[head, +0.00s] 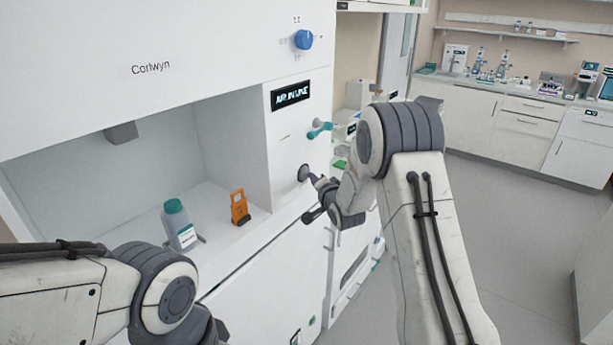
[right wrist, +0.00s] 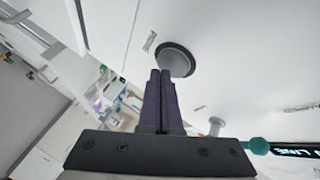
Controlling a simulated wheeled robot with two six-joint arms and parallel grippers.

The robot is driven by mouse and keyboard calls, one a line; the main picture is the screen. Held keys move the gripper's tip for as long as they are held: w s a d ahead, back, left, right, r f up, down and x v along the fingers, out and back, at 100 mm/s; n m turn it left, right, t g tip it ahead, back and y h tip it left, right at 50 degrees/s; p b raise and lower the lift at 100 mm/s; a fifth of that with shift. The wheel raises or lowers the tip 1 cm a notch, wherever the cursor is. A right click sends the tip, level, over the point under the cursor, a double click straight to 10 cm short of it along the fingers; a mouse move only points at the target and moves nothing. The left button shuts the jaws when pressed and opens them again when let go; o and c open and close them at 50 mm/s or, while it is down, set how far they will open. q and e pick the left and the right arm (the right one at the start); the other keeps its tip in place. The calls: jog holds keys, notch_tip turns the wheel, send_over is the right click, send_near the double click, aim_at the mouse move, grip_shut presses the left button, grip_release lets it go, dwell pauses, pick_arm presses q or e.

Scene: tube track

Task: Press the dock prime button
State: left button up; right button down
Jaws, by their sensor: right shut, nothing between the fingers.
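A round grey button with a dark ring (head: 304,172) sits low on the white panel of the Corlwyn machine; I take it for the dock prime button. In the right wrist view the button (right wrist: 178,58) is just beyond my fingertips, with small print beside it that I cannot read. My right gripper (head: 313,178) is shut and empty, pointing at the button; its tips (right wrist: 161,72) overlap the button's lower edge in the wrist view. I cannot tell whether they touch it. My left arm shows at the lower left, but its gripper is out of view.
Above the button are a teal-tipped lever (head: 320,131), a dark display (head: 291,94) and a blue knob (head: 303,39). A teal-capped bottle (head: 179,225) and an orange clip-like piece (head: 239,207) stand in the open recess. Open floor (head: 515,235) lies to the right.

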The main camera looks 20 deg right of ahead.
jog(key=shift+w+a, duration=0.3)
jog(key=shift+w, duration=0.05)
dwell(0.8)
jog(key=shift+s+d, duration=0.1)
jog(key=shift+s, duration=0.05)
jog(key=shift+s+d+b, duration=0.4)
jog(key=shift+s+d, duration=0.05)
jog(key=shift+s, duration=0.1)
dwell(0.3)
jog(key=shift+s+d+b, duration=0.15)
jog(key=shift+s+d, duration=0.65)
jog(key=shift+s, duration=0.2)
jog(key=shift+s+d+b, duration=0.15)
jog(key=shift+s+d, duration=0.6)
jog(key=shift+s, duration=0.25)
